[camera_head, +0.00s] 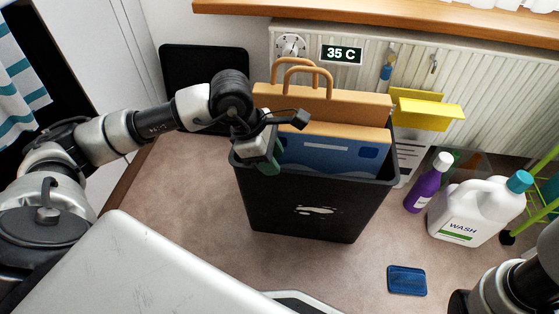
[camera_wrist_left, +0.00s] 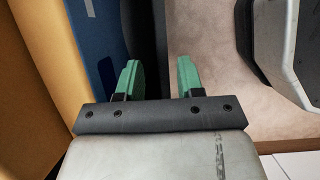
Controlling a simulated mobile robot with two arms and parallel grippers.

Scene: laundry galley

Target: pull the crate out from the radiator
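The black crate (camera_head: 300,205) stands upright on the floor in front of the white radiator (camera_head: 480,95). It holds tan bags with looped handles (camera_head: 325,100) and a blue flat item (camera_head: 330,155). My left gripper (camera_head: 268,158) is at the crate's left rim, with green fingertips pointing down. In the left wrist view, the two fingers (camera_wrist_left: 158,78) are apart, and the dark crate wall (camera_wrist_left: 156,40) shows between them, with floor visible beside the right finger. I cannot tell whether either finger touches the wall. My right gripper is not in view.
A purple bottle (camera_head: 428,183) and a white wash jug (camera_head: 475,212) stand right of the crate. A blue flat object (camera_head: 407,280) lies on the floor in front. A yellow item (camera_head: 427,110) hangs on the radiator. Floor (camera_head: 190,225) left of the crate is clear.

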